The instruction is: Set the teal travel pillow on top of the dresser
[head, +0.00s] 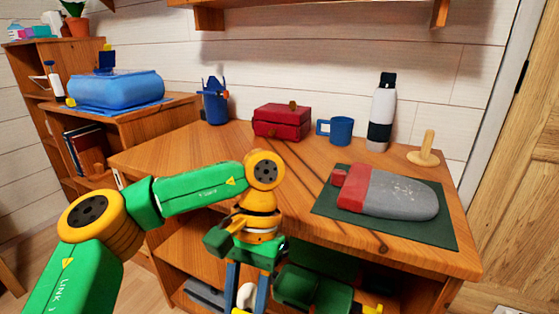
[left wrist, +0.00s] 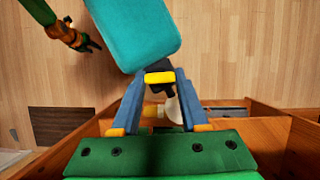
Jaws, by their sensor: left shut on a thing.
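The teal travel pillow (left wrist: 130,32) shows in the left wrist view as a rounded teal slab beyond the fingertips, cut off by the top edge. My left gripper (left wrist: 160,78) is shut on its near edge. In the head view my left gripper (head: 247,283) points down in front of the wooden dresser (head: 190,160), below its top; the pillow is out of sight there. My right gripper (left wrist: 92,44) appears small and dark at the upper left of the left wrist view, with its jaw state unclear.
On the top stand a red box (head: 279,122), blue mug (head: 341,130), bottle (head: 381,115), wooden peg stand (head: 425,150) and blue pen cup (head: 214,105). A grey-red pouch (head: 395,195) lies on a green mat (head: 430,235). The top's left-middle is bare.

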